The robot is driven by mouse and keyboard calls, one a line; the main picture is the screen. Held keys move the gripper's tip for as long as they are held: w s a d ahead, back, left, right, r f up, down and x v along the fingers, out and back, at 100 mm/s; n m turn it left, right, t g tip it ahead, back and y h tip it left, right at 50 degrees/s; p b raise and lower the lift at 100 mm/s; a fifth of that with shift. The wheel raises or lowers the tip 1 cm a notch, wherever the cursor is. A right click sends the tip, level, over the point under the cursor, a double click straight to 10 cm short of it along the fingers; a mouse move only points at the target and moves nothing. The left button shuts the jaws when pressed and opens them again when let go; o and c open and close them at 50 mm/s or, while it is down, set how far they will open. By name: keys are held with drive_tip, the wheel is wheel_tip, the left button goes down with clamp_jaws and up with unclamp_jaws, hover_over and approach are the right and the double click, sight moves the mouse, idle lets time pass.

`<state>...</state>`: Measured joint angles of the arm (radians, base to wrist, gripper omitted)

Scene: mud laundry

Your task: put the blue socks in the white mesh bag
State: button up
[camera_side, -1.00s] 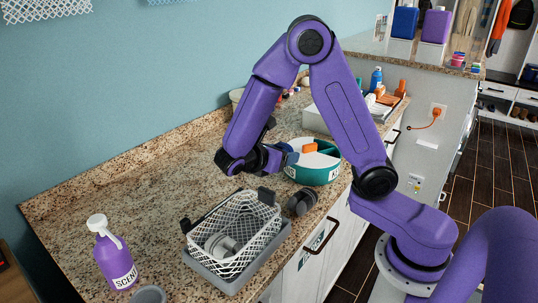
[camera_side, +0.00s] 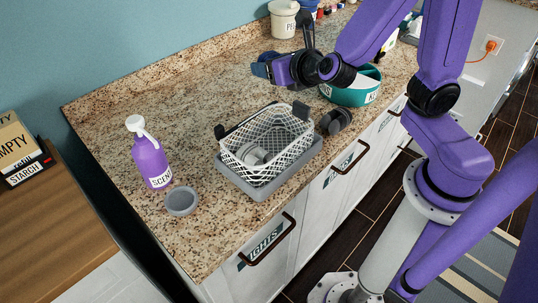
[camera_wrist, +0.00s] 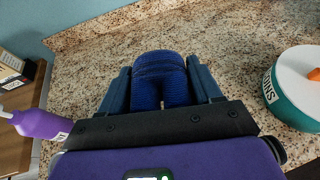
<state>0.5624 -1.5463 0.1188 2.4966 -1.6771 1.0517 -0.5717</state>
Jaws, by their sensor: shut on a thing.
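The blue socks (camera_wrist: 160,75) are a ribbed, folded bundle between the two fingers of my gripper (camera_wrist: 161,85) in the wrist view. My gripper is shut on them. In the side view my gripper (camera_side: 264,67) is above the counter, behind the bag and left of the teal tub, and the socks are a small dark blue patch at its tip. The white mesh bag (camera_side: 292,150) is open at the top, held basket-like with dark clips at its rim. A grey rolled bundle (camera_side: 252,154) lies inside it.
The bag stands on a grey tray (camera_side: 262,190) near the counter's front edge. A dark grey roll (camera_side: 336,120) lies right of it. The teal tub (camera_side: 357,96) stands beyond. A purple bottle (camera_side: 150,160) and a grey cup (camera_side: 181,201) stand left. The counter behind the bag is clear.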

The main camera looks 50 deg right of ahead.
sight(270, 115)
drive_tip(key=shift+s+a+r+n+y, duration=0.15)
drive_tip(key=shift+s+a+n+y, duration=0.2)
drive_tip(key=shift+a+n+y, duration=0.2)
drive_tip(key=shift+s+a+r+n+y, duration=0.15)
drive_tip(key=shift+s+a+n+y, duration=0.15)
drive_tip(key=shift+a+n+y, duration=0.2)
drive_tip(key=shift+s+a+y, duration=0.15)
drive_tip(key=shift+a+y, duration=0.15)
drive_tip(key=shift+y, duration=0.05)
drive_tip(key=shift+s+a+f+n, duration=0.1)
drive_tip(key=shift+f+n, duration=0.15)
drive_tip(key=shift+f, duration=3.7)
drive_tip(key=shift+f, duration=0.45)
